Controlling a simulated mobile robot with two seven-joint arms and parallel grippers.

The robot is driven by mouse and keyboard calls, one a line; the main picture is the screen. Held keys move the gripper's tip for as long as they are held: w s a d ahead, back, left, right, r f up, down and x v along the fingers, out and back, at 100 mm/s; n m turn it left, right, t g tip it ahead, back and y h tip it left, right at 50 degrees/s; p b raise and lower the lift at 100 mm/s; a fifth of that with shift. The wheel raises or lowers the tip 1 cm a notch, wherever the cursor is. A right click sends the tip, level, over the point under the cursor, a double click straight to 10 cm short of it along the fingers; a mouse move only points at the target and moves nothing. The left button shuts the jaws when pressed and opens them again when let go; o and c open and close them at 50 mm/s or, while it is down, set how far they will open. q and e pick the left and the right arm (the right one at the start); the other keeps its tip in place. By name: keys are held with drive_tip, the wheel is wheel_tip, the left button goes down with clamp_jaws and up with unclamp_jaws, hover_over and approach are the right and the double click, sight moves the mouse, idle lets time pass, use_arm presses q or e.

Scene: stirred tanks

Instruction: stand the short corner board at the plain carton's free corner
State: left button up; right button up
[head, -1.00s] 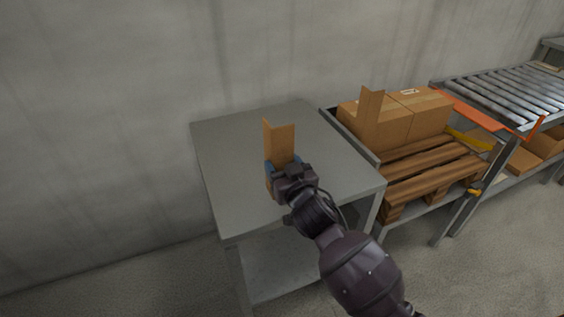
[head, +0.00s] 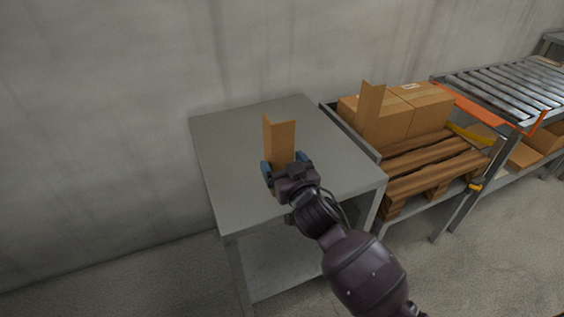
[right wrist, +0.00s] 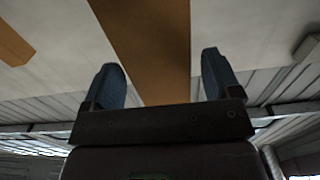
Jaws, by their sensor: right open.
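A brown corner board (head: 280,140) stands upright on the grey table, its lower end hidden by my right gripper. My right gripper (head: 285,163) is open, its blue fingertips on either side of the board. In the right wrist view the board (right wrist: 145,45) rises between the spread fingers (right wrist: 162,82), with a gap on each side. Cartons (head: 430,112) sit side by side on a wooden pallet; I cannot tell for sure which is the plain one. My left gripper is not in view.
The grey table (head: 230,150) is otherwise bare. The pallet (head: 430,168) rests on a low frame to its right. Beyond it are a roller conveyor (head: 510,90) and an orange bar (head: 478,110). A concrete wall stands behind.

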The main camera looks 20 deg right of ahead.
drive_tip(key=s, duration=0.3)
drive_tip(key=s+p, duration=0.1)
drive_tip(key=shift+s+d+r, duration=0.2)
drive_tip(key=shift+r, duration=0.15)
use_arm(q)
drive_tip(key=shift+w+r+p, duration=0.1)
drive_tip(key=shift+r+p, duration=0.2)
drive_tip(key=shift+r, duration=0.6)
use_arm(e)
approach(285, 162)
drive_tip(key=shift+s+f, duration=0.15)
drive_tip(key=shift+s, duration=0.1)
